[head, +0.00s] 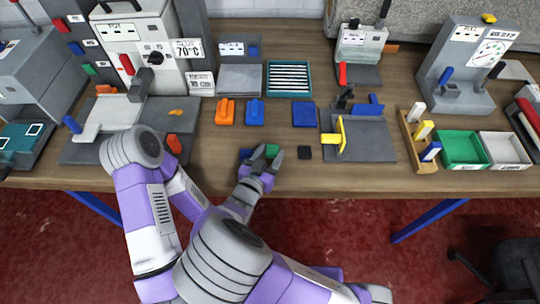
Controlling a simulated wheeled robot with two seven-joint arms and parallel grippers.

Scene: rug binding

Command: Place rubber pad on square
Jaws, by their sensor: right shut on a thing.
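My right gripper (268,157) is low over the front of the wooden table. It is shut on a small green piece (271,150), mostly hidden by the fingers; I cannot tell for sure that this is the rubber pad. A bit of blue (245,153) shows just left of the fingers. A small black square (304,152) lies flat on the table just right of the gripper, apart from it. A larger blue square (304,114) lies behind it. My left gripper is not in view; only its arm shows at left.
Orange (226,111) and blue (255,111) handled blocks stand behind the gripper. A grey fixture with a yellow plate (341,134) is to the right, then green (463,149) and white (505,148) trays. A grey machine base (85,148) is at left. The table's front edge is close.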

